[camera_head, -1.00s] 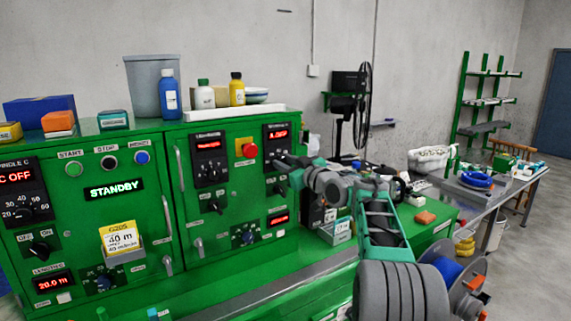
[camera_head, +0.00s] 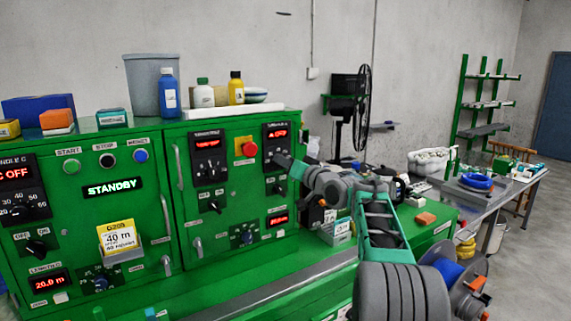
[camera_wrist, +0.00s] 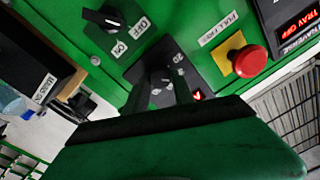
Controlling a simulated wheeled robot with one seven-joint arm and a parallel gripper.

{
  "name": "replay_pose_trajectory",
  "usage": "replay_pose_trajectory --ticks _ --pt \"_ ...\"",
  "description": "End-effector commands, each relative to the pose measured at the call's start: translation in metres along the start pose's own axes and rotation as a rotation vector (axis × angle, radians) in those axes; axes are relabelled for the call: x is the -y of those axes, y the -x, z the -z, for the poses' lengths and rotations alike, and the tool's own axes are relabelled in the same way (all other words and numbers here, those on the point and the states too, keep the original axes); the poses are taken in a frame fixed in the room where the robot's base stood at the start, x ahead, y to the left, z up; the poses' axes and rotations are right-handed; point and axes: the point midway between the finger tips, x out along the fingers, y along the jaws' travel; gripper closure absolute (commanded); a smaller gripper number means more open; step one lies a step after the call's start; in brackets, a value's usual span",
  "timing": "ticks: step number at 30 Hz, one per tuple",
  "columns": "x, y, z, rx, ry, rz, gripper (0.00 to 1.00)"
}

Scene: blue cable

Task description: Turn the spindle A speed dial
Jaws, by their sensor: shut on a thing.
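The spindle A panel (camera_head: 279,145) is the black plate at the right of the green machine, with a red display (camera_head: 277,134) ending in "OFF". My gripper (camera_head: 278,160) reaches it from the right and hides the dial there. In the wrist view, the small dark spindle A speed dial (camera_wrist: 160,80) with pale marks sits on its black plate. My gripper (camera_wrist: 160,92) is shut on this dial, one finger on each side. Part of the red display (camera_wrist: 197,94) shows beside the right finger; the dial's setting is too small to read.
A red stop button (camera_wrist: 250,60) on yellow and a black OFF/ON switch (camera_wrist: 101,18) stand close to the fingers. The traverse panel (camera_head: 208,158) is to the left. Boxes and bottles, including a blue bottle (camera_head: 169,92), stand on the machine top.

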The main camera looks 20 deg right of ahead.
Motion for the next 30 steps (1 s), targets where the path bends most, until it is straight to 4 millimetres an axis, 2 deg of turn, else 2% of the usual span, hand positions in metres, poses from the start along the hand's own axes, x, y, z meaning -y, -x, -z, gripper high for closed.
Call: replay_pose_trajectory --ticks 18,30 --pt "-0.0003 -0.0001 0.0012 -0.025 -0.563 -0.006 1.00" --pt "-0.0009 0.0001 0.0000 -0.033 -0.782 -0.007 1.00"
